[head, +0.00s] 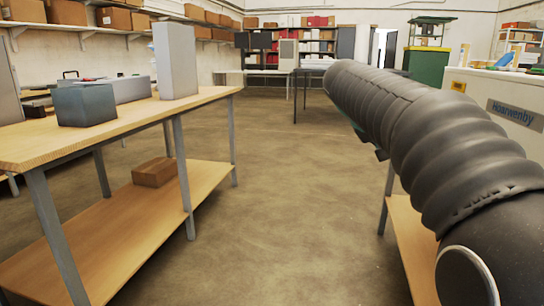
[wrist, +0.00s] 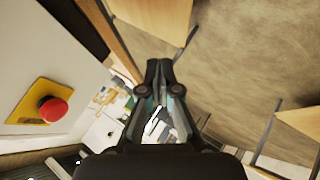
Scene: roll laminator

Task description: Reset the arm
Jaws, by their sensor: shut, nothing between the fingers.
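My gripper (wrist: 158,68) shows in the middle of the wrist view, its two dark fingers shut together at the tips with nothing between them. It touches nothing that I can see. My arm, in a ribbed dark sleeve, reaches across the right side of the head view and hides the gripper there. In the wrist view, a red button (wrist: 53,109) on a yellow plate sits on a pale surface at the left.
A wooden table (head: 150,112) at the left holds a dark box (head: 85,105) and a tall grey box (head: 175,60). A brown box (head: 154,172) lies on its lower shelf. The concrete floor (head: 285,200) between is clear. Shelves with cartons line the walls.

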